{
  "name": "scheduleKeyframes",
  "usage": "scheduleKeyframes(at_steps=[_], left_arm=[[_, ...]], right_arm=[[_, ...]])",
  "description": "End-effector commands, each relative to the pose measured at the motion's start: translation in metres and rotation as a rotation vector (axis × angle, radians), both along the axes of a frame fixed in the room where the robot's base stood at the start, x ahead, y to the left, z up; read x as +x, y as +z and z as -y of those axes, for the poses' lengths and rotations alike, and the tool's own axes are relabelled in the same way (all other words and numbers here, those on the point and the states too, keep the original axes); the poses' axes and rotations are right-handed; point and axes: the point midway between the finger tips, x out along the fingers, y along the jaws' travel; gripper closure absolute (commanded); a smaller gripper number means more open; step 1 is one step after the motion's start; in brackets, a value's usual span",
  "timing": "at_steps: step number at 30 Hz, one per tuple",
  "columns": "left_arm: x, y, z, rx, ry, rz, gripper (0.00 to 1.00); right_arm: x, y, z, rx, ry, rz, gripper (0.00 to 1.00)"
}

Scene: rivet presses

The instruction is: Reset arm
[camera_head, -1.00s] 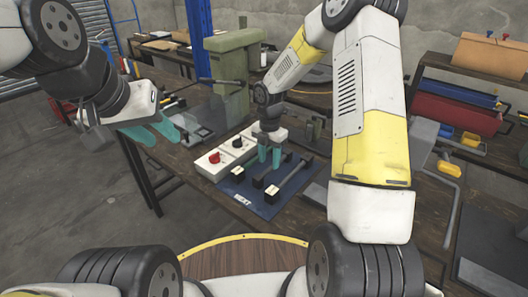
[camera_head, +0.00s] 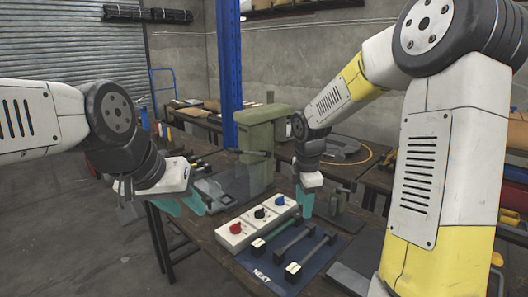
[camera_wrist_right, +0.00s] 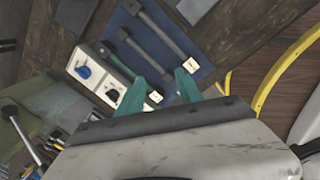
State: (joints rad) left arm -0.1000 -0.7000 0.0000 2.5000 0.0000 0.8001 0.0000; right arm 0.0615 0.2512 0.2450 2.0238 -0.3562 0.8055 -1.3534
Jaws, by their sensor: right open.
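My right gripper (camera_head: 306,203) is in the middle of the head view, with its teal fingers pointing down near the far end of the control box and the blue mat. In the right wrist view its fingers (camera_wrist_right: 158,92) are apart with nothing between them. My left gripper (camera_head: 183,203) is at the left, its teal fingers apart and empty, over the near side of the bench by the clear plate. My right arm (camera_head: 425,160) fills the right side of the head view.
A white control box (camera_head: 249,230) with red, black and blue knobs lies beside a blue mat (camera_head: 305,270) marked NEXT. A green press (camera_head: 262,150) stands behind. Open floor lies left.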

Motion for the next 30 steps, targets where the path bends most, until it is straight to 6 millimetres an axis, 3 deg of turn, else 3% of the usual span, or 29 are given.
scheduleKeyframes(at_steps=[1, 6, 13, 21, 30], left_arm=[[0.000, 0.000, 0.000, 0.000, 0.000, 0.000, 0.64], [0.000, 0.000, 0.000, 0.000, 0.000, 0.000, 0.64], [0.000, 0.000, 0.000, 0.000, 0.000, 0.000, 0.64], [0.000, 0.000, 0.000, 0.000, 0.000, 0.000, 0.64], [0.000, 0.000, 0.000, 0.000, 0.000, 0.000, 0.64]], right_arm=[[-0.013, 0.021, 0.004, 0.016, -0.105, 0.035, 0.58], [-0.057, 0.068, 0.013, 0.115, -0.488, 0.119, 0.58], [-0.123, 0.113, 0.021, 0.333, -0.994, 0.198, 0.58], [-0.185, 0.132, 0.020, 0.624, -1.460, 0.185, 0.58], [-0.203, 0.134, 0.018, 0.726, -1.604, 0.152, 0.58]])
